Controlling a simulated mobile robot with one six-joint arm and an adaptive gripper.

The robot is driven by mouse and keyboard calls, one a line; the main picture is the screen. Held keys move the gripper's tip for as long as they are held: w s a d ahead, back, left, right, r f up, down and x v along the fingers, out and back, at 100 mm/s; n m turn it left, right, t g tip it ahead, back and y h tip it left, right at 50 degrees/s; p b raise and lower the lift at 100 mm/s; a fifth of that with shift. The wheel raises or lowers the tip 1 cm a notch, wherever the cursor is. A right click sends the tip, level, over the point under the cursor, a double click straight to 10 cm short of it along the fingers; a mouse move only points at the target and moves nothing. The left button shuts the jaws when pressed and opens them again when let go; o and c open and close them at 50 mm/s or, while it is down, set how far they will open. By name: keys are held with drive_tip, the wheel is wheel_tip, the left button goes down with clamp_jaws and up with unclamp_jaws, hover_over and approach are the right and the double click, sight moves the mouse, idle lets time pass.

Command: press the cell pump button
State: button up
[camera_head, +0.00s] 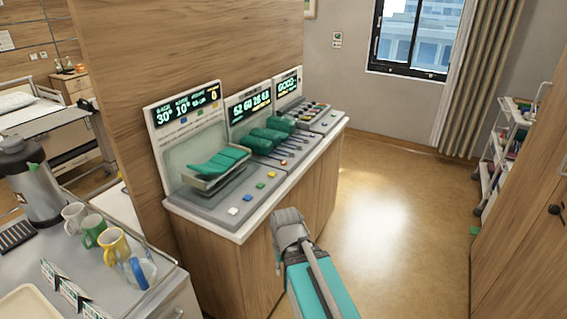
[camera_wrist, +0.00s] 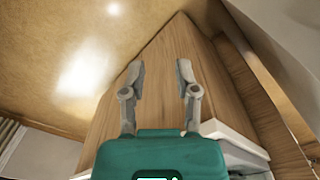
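Three console units stand on a wooden cabinet. The right unit (camera_head: 287,84) has rows of small keys. No label legibly marks the cell pump button. My gripper (camera_wrist: 162,75) is open and empty in the wrist view, near the cabinet's wooden side. In the head view its fingers are not discernible.
A side table at left holds a flask (camera_head: 31,178), mugs (camera_head: 93,230) and a tray (camera_head: 30,308). A wood partition (camera_head: 190,45) rises behind the consoles. Open floor (camera_head: 390,215) lies right of the cabinet (camera_head: 315,190). A white trolley (camera_head: 495,165) stands at far right.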

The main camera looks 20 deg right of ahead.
clamp_jaws()
idle(1.3)
